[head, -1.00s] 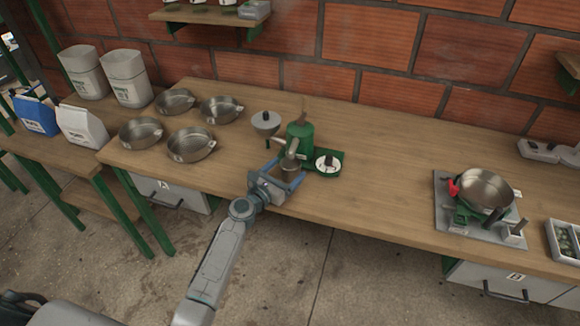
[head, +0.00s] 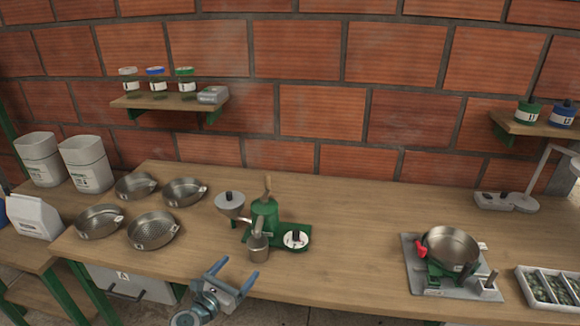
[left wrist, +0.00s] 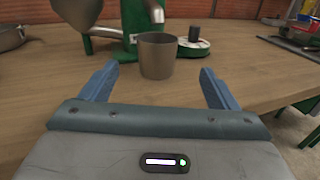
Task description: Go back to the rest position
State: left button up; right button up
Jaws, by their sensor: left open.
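My left gripper (head: 233,276) is open and empty at the front edge of the wooden bench, in the head view. Its two blue fingers also show in the left wrist view (left wrist: 160,85), with bare bench between them. A metal cup (head: 259,247) stands upright in front of the green pulper (head: 265,216), under its spout. In the left wrist view the cup (left wrist: 158,55) is just beyond the fingertips and apart from them. My right gripper is not in view.
Several metal pans (head: 152,230) stand left of the pulper. A pan on a green stand (head: 452,248) and a divided tray (head: 552,290) are at the right. Wall shelves (head: 170,102) hold jars. The bench between the pulper and the stand is clear.

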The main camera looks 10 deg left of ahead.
pick_arm(q)
jog(key=s+d+f+m+g+h, duration=0.1)
jog(key=s+d+f+m+g, duration=0.2)
jog(key=s+m, duration=0.6)
jog(key=s+d+f+m+g, duration=0.15)
jog(key=s+m+g, duration=0.25)
jog(key=s+m, duration=0.45)
jog(key=s+a+r+m+g+y, duration=0.1)
jog(key=s+a+m+g+y, duration=0.3)
jog(key=s+m, duration=0.4)
jog(key=s+a+m+g+y, duration=0.2)
jog(key=s+a+m+y, duration=0.25)
jog(key=s+m, duration=0.4)
jog(key=a+f+n+g, duration=0.1)
jog(key=a+f+n, duration=0.15)
jog(key=f, duration=2.65)
jog(key=s+a+f+g, duration=0.1)
jog(key=s+a+f, duration=0.1)
jog(key=s+f, duration=1.7)
jog(key=shift+f+g, duration=0.3)
jog(key=shift+f, duration=0.5)
